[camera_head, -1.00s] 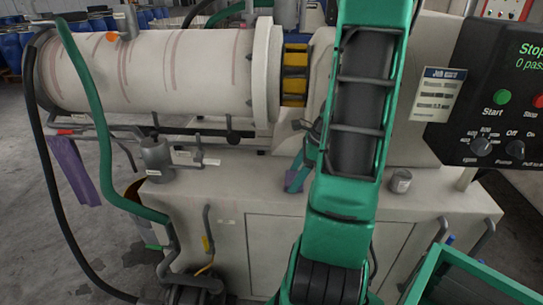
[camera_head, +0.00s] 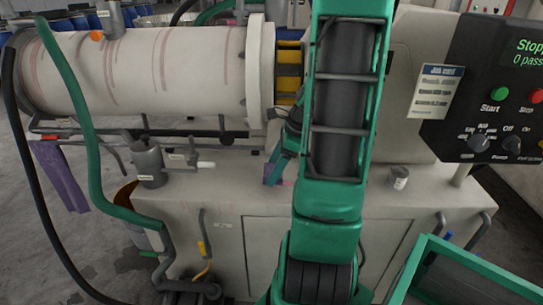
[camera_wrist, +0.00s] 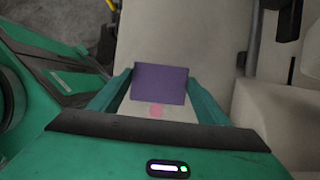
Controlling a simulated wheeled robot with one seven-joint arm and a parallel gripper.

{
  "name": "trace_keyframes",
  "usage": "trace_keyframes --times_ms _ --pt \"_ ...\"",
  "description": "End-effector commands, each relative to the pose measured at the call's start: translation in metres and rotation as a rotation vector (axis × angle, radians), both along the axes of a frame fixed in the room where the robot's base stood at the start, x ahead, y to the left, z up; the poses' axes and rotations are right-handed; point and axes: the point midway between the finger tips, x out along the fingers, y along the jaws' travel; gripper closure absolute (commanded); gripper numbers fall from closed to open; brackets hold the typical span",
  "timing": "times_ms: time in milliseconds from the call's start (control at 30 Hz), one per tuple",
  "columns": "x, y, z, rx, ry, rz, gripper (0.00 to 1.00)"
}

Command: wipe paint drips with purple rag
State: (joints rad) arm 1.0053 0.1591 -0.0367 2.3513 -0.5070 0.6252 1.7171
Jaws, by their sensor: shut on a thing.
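My gripper (camera_wrist: 158,74) is shut on a purple rag (camera_wrist: 160,84), held between its two green fingers over the pale ledge of the mill. A pink paint drip (camera_wrist: 157,110) shows on the ledge just beside the rag's lower edge in the wrist view. In the head view my gripper (camera_head: 275,174) is low over the ledge (camera_head: 240,195), left of my forearm, with a pink patch (camera_head: 287,182) beside it. Whether the rag touches the ledge I cannot tell. Reddish streaks (camera_head: 165,60) run down the white cylinder (camera_head: 135,75).
Another purple cloth (camera_head: 60,175) hangs at the left. A grey pot-like fitting (camera_head: 148,160) and a small cup (camera_head: 398,177) stand on the ledge. A green hose (camera_head: 85,120) drops at the left. The control panel (camera_head: 500,110) and a green-rimmed bin (camera_head: 460,270) are at the right.

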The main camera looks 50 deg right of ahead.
Motion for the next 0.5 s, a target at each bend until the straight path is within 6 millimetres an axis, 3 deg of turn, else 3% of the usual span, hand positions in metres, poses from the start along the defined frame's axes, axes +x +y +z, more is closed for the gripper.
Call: trace_keyframes --times_ms 500 --pt "0.001 0.001 0.043 -0.002 0.000 0.003 0.51"
